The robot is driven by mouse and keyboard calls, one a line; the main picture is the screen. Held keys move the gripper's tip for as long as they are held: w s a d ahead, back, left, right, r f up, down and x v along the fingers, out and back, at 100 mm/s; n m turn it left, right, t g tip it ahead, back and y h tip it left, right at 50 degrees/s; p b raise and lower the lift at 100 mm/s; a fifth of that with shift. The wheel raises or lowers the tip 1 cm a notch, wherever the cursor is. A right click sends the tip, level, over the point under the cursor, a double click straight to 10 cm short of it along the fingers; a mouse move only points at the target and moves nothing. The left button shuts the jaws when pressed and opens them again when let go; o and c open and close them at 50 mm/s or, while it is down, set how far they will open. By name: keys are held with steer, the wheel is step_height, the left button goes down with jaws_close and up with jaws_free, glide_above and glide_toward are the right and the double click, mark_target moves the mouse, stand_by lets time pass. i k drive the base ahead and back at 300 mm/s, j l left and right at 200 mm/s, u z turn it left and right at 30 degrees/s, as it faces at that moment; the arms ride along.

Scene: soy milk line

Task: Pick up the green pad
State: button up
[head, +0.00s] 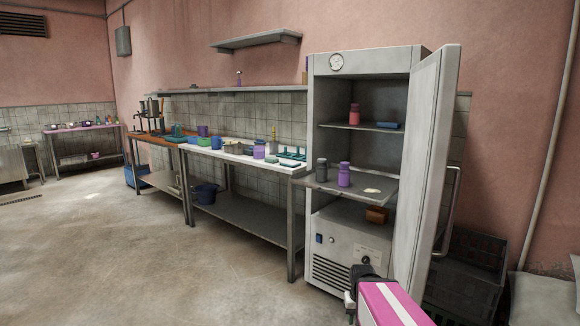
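A small dark green flat piece (290,164), which may be the green pad, lies at the right end of the white counter (232,157). It is too small to be sure of its shape. A second dark green piece (272,159) lies just left of it, close to the purple jar (259,149). My gripper (350,300) shows at the bottom of the head view, in front of the open cabinet and well apart from the counter. Its fingers are too small and partly hidden to tell whether they are open.
The steel cabinet (318,100) stands open, its door (425,165) swung to the right. Jars stand on its shelves, and a pulled-out shelf (377,196) juts forward. Dark crates (470,280) stand behind the door. The floor (130,250) at left is clear.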

mark_target(270, 160)
steer(key=i+j, duration=0.4)
steer(key=i+j+u, duration=0.15)
steer(key=i+j, duration=0.25)
steer(key=i, duration=0.2)
